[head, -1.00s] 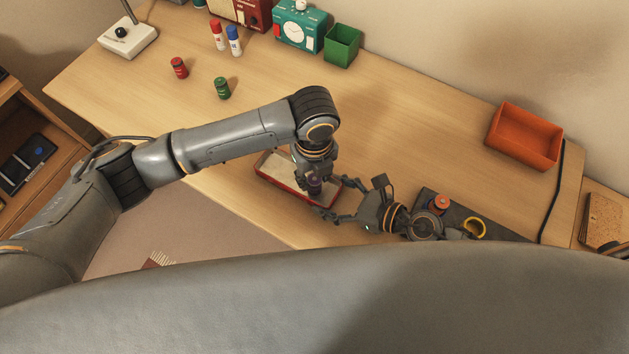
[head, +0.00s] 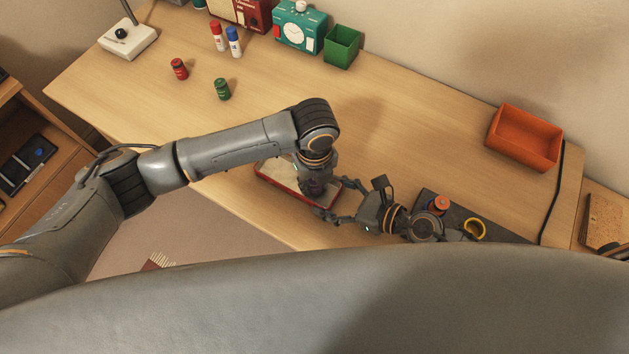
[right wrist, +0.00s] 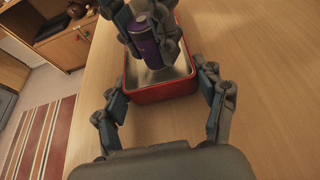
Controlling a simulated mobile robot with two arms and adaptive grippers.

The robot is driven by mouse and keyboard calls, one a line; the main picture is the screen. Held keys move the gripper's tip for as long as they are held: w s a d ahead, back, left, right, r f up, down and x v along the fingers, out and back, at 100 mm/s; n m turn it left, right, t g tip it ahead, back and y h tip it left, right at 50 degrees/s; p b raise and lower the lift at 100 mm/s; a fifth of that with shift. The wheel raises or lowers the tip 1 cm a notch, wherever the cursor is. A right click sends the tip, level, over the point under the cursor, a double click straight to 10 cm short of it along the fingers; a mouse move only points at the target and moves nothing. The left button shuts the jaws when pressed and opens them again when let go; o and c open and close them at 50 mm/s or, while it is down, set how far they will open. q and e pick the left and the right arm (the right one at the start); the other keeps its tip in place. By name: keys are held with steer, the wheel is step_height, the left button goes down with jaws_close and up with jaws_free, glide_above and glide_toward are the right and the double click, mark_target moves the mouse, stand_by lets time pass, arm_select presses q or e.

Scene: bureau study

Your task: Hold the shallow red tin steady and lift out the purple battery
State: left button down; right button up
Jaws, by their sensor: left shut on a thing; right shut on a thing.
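The shallow red tin (head: 283,186) lies near the desk's front edge, its pale inside partly hidden by my left arm. It also shows in the right wrist view (right wrist: 166,92). My right gripper (head: 336,199) is shut on the tin's right end, one finger on each side. My left gripper (head: 314,180) points down over the tin, shut on the purple battery (right wrist: 149,42). The battery is upright between the fingers in the right wrist view. I cannot tell whether its lower end touches the tin floor.
A dark tray (head: 510,236) with an orange-red roll (head: 439,203) and a yellow ring (head: 474,228) lies right of the tin. An orange bin (head: 523,137) stands at far right. Mid-desk is clear.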

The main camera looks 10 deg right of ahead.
arm_select(q)
step_height(320, 180, up, 10)
steer(key=shift+f, duration=0.25)
arm_select(e)
steer(key=shift+f, duration=0.1)
steer(key=o, duration=1.3)
steer(key=v, duration=1.2)
steer(key=shift+d, duration=0.1)
arm_select(q)
steer(key=shift+f, duration=0.1)
